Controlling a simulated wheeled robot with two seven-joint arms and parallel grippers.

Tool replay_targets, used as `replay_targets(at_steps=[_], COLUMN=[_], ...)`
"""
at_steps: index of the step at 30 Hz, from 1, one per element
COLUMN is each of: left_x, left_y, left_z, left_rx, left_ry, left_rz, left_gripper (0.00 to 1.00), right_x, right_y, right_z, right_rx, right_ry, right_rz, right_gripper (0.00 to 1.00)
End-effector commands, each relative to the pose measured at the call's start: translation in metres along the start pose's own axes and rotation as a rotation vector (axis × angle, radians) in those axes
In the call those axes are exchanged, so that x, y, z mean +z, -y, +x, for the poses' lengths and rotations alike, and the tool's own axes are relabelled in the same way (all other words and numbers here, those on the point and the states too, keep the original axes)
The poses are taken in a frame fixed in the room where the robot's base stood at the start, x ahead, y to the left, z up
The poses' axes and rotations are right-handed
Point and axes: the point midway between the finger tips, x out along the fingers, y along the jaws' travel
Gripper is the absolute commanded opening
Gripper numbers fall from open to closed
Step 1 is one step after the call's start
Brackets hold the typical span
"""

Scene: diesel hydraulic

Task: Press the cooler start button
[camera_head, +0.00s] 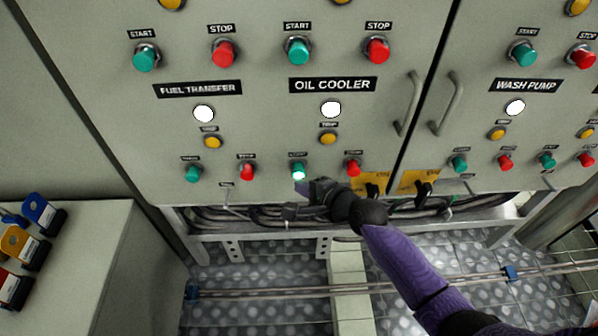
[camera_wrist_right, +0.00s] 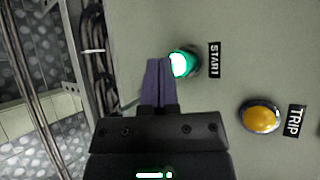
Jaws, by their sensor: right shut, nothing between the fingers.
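The cooler start button is green and glows brightly (camera_head: 298,171). It sits on the grey cabinet panel under the OIL COOLER label (camera_head: 332,85). In the right wrist view the lit start button (camera_wrist_right: 183,64) has a START label beside it. My right gripper (camera_head: 303,187) is shut and empty, with its fingertips just below the button in the head view. In the right wrist view the purple fingers (camera_wrist_right: 157,80) reach the button's left edge and overlap it; whether they touch is hard to tell. My left gripper is not in view.
A red stop button (camera_head: 353,168) is right of the start button, and a yellow trip button (camera_head: 328,138) is above. Cables (camera_head: 250,214) run under the cabinet. Door handles (camera_head: 410,104) stick out at the right. Padlocks (camera_head: 38,214) are at the far left.

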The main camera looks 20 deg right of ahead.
Motion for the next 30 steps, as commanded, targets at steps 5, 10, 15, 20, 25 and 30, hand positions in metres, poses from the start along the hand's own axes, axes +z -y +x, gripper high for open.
replay_targets(at_steps=[5, 10, 15, 20, 25, 30], left_x=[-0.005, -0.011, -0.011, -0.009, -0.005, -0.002], left_y=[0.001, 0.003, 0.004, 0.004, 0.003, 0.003], left_z=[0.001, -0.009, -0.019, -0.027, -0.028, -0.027], left_rx=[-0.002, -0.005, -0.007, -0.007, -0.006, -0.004], left_ry=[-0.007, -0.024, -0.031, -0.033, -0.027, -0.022], left_rz=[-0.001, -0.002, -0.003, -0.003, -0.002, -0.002], left_gripper=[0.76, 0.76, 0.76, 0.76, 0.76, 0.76], right_x=[0.000, 0.007, 0.016, 0.023, 0.025, 0.025], right_y=[-0.001, -0.004, -0.013, -0.021, -0.026, -0.026], right_z=[0.000, -0.009, -0.021, -0.031, -0.035, -0.034], right_rx=[0.001, 0.002, 0.001, 0.001, 0.001, 0.001], right_ry=[0.000, 0.001, 0.001, 0.001, 0.000, 0.000], right_rz=[0.000, 0.000, 0.000, 0.000, -0.001, -0.001], right_gripper=[0.00, 0.00, 0.00, 0.00, 0.00, 0.00])
